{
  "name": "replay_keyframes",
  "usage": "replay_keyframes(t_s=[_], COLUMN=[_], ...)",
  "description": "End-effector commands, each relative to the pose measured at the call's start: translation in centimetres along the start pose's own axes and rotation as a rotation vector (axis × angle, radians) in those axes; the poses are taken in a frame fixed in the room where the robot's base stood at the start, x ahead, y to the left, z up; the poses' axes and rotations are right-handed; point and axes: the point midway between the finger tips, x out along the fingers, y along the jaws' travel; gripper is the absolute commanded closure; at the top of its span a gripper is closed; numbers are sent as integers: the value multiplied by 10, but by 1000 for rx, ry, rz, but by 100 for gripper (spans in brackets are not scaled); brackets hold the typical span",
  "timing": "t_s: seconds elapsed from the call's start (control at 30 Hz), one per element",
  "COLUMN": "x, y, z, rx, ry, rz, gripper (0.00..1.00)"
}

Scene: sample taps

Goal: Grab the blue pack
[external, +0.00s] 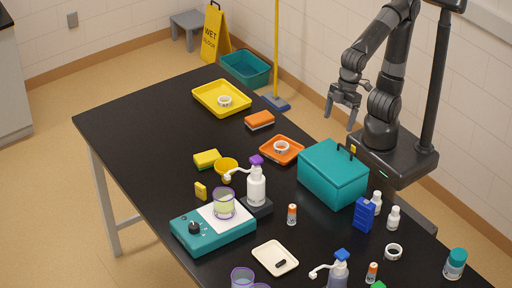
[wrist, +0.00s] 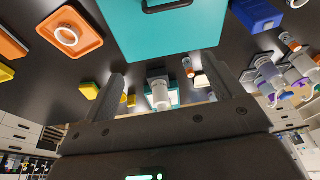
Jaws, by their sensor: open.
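The blue pack (external: 364,214) stands upright on the black table, just right of the teal box with a dark handle (external: 333,173) and beside small white bottles. In the wrist view the blue pack (wrist: 258,14) is at the top right, right of the teal box (wrist: 165,25).
White bottles (external: 393,218) stand close to the pack's right, and a white ring (external: 393,252) lies in front. An orange-capped vial (external: 292,214) stands to the left. An orange tray with a ring (external: 282,150) lies left of the teal box. The table's far left is clear.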

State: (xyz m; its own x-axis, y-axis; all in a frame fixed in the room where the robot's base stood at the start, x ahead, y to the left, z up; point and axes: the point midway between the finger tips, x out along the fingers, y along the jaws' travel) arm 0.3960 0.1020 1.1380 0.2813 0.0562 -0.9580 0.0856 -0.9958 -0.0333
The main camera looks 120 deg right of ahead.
Motion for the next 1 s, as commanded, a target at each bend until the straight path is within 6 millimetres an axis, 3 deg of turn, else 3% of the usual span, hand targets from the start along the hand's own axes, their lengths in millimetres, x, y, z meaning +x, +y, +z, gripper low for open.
replay_keyframes(t_s=[0.1, 0.3, 0.6, 0.8, 1.0], x=[17, 49, 106, 125, 148], y=[-37, -101, -200, -232, -235], z=[-24, -52, -64, -62, -55], rx=[-26, -58, -101, -112, -112], ry=[-56, -143, -255, -288, -295], rz=[-7, -8, 7, 17, 20], gripper=[15, 15, 15, 15, 15])
